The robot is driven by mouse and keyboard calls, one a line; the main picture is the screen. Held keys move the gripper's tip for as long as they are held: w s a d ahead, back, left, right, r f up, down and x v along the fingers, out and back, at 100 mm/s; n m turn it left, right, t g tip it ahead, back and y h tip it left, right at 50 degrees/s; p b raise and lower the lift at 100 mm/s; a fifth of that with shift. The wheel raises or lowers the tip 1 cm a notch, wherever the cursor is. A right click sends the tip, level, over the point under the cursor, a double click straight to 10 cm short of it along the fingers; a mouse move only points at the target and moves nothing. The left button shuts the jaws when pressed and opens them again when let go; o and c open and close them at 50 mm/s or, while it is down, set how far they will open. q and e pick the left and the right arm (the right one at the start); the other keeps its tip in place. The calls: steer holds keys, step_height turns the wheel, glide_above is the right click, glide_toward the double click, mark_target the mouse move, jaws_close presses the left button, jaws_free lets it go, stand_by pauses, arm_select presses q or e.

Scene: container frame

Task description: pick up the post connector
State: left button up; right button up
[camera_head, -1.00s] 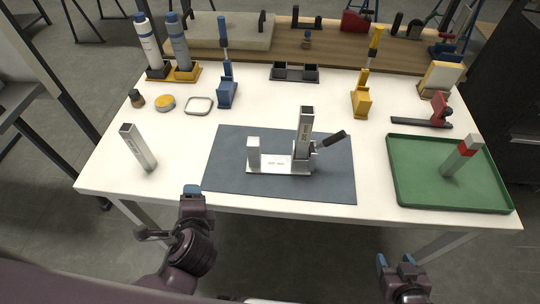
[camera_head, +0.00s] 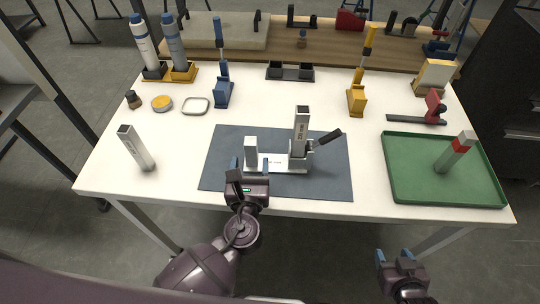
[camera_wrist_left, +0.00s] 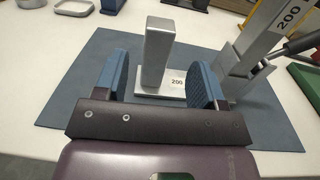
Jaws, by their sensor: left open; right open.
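A grey fixture stands on the dark mat (camera_head: 225,150), with a flat base plate (camera_head: 285,168), a short upright block (camera_head: 251,149) at its left end and a tall hollow post (camera_head: 301,128) marked 200 at its right. A dark clamp handle (camera_head: 327,138) sticks out beside the post. I cannot tell which part is called the post connector. My left gripper (camera_head: 250,170) is open at the near side of the short block; in the left wrist view the block (camera_wrist_left: 157,52) shows between the spread fingers (camera_wrist_left: 160,78), with no visible grip. My right gripper (camera_head: 394,257) is open and empty off the table's front edge.
A loose grey post (camera_head: 136,148) stands at the left. A green tray (camera_head: 410,190) with a red-banded post (camera_head: 455,152) is at the right. Blue (camera_head: 223,95) and yellow (camera_head: 356,102) tools and a black double holder (camera_head: 290,72) stand behind the mat.

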mark_target(251, 152)
arm_select(q)
steer(key=shift+w+a+f, duration=0.1)
steer(key=shift+w+a, duration=0.05)
steer(key=shift+w, duration=1.45)
steer(key=shift+w+a+f, duration=0.1)
steer(key=shift+w+a, duration=0.05)
steer(key=shift+w, duration=1.4)
steer(key=shift+r, duration=0.1)
jaws_close()
